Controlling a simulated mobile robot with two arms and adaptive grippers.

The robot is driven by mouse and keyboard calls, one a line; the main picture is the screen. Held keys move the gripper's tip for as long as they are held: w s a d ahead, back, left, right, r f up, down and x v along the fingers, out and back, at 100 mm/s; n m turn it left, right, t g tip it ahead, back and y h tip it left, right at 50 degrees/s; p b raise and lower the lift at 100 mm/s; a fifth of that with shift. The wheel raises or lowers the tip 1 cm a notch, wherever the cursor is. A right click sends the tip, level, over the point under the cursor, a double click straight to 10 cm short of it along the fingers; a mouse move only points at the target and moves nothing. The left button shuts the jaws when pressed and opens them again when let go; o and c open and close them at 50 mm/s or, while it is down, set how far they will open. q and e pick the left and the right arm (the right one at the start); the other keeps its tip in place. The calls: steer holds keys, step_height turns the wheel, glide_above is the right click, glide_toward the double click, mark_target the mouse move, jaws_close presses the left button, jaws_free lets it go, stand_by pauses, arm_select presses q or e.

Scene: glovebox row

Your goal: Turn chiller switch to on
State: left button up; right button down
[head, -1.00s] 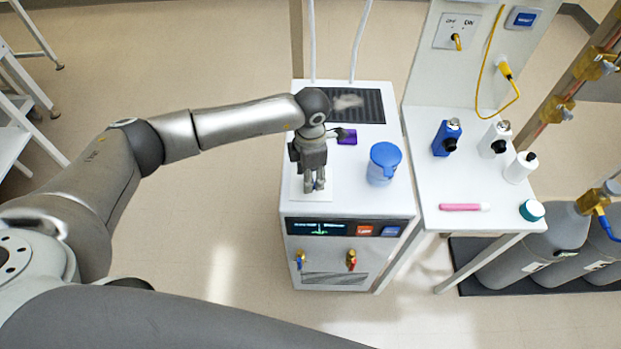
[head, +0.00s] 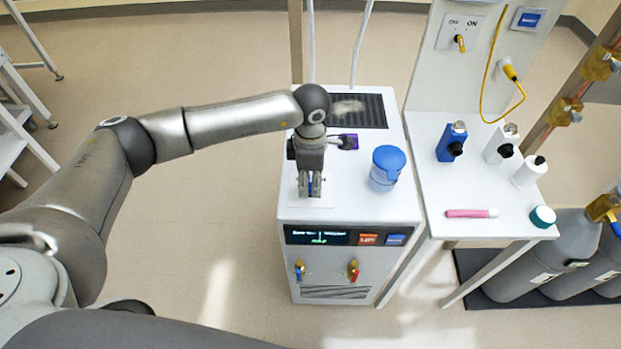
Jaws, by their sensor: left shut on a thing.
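The chiller (head: 350,205) is a white cabinet with a dark display (head: 318,237) on its front. A pale plate (head: 328,193) lies on the left of its top. My left gripper (head: 310,190) points down at this plate from above. Its two fingers are shut on a small part there, which I take for the chiller switch; the fingers hide nearly all of it, so its position cannot be read. My right gripper is not in view.
A blue-lidded jug (head: 387,168) stands on the chiller right of the gripper. A dark vent (head: 365,110) lies behind. The side table (head: 470,190) holds several bottles and a pink marker (head: 471,213). A wall panel (head: 460,32) has a yellow OFF/ON handle.

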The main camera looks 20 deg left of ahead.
mark_target(310, 182)
arm_select(q)
steer(key=o, duration=1)
steer(key=shift+r, duration=0.15)
step_height(310, 182, up, 12)
steer(key=shift+f, duration=0.1)
